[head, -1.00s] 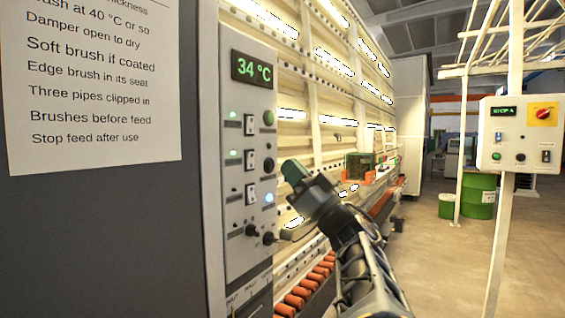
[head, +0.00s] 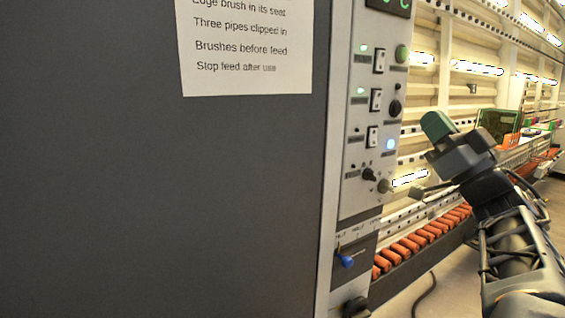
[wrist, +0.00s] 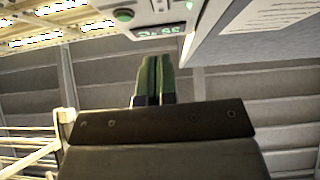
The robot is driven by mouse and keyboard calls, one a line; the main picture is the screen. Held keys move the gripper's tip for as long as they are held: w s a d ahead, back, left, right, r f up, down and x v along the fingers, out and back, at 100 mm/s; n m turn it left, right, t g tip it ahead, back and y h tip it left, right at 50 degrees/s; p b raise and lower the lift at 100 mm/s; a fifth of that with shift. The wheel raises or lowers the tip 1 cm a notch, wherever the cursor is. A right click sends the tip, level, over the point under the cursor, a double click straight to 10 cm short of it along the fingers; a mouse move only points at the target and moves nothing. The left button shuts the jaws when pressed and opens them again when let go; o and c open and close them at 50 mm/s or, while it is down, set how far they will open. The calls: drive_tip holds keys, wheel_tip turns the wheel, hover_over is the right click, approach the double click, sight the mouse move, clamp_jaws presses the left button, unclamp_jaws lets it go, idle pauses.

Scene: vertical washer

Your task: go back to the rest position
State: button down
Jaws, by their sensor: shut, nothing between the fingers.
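My gripper (head: 436,126) is in the right half of the head view, at the end of my raised arm, in front of the washer and to the right of its control panel (head: 366,150). In the wrist view my gripper (wrist: 153,62) shows its two green fingers side by side, shut and empty. It appears apart from the panel. The panel carries lit green lamps, switches, dark knobs and a blue-white lit button. Its display is cut off at the top of the head view, and also shows in the wrist view (wrist: 158,31).
A dark cabinet side (head: 150,200) fills the left, with a printed notice (head: 250,45) on it. A row of orange rollers (head: 425,237) runs along the washer below my gripper. A green and orange item (head: 498,126) stands farther back.

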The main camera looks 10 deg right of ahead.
drive_tip(key=w+d+f+m+g+h, duration=0.35)
drive_tip(key=d+f+m+h, duration=0.65)
drive_tip(key=h, duration=0.9)
wheel_tip(320, 180, down, 15)
drive_tip(key=s+m+g, duration=0.2)
drive_tip(key=g, duration=0.7)
drive_tip(key=s+a+f+n+g+y, duration=0.3)
drive_tip(key=a+f, duration=0.5)
drive_tip(key=a, duration=0.5)
drive_tip(key=s+a+f+n+g+y, duration=0.4)
drive_tip(key=a+f, duration=0.5)
drive_tip(key=a, duration=0.4)
drive_tip(key=shift+s+a+g+y, duration=0.2)
drive_tip(key=shift+s+g+y, duration=0.35)
drive_tip(key=shift+s+y, duration=0.6)
